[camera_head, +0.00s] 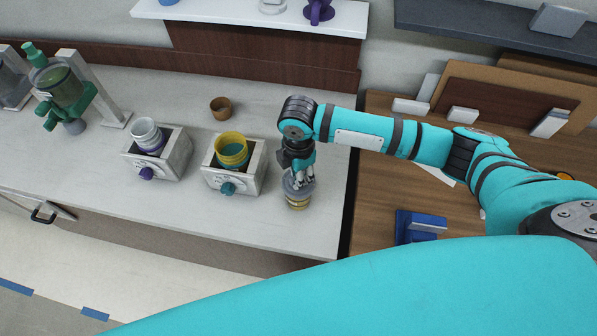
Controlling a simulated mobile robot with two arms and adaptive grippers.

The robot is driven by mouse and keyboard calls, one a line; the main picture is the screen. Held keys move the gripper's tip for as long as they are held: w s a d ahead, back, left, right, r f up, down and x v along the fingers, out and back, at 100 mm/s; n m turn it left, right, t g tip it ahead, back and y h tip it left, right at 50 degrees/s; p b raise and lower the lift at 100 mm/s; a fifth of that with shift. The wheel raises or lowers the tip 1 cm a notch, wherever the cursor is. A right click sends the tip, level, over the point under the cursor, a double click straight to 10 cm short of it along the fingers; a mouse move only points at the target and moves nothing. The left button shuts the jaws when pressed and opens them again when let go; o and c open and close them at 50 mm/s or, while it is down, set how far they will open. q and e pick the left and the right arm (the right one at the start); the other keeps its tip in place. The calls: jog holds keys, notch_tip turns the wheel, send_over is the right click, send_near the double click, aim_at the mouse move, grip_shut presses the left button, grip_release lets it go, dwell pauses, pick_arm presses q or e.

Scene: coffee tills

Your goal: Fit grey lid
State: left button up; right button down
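A grey lid (290,187) is at the top of a small yellowish cup (298,203) near the right end of the white counter. I cannot tell whether the lid is seated or just above the rim. My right gripper (304,182) points down onto the lid, its fingertips at the lid's top. The fingers are small and partly overlap the lid, so their grip on it is unclear. My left gripper is not in view.
Two stone-like boxes with knobs, one purple (146,173) and one teal (228,188), hold stacked containers to the left. A brown cup (221,108) stands behind them. A green dispenser (62,88) is far left. A wooden desk (385,190) adjoins on the right.

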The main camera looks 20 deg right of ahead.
jog(key=shift+f, duration=0.55)
jog(key=c, duration=0.8)
grip_release()
jog(key=shift+c, duration=0.2)
jog(key=shift+r, duration=0.1)
jog(key=shift+r+p, duration=0.3)
jog(key=shift+r, duration=3.7)
jog(key=shift+f, duration=0.1)
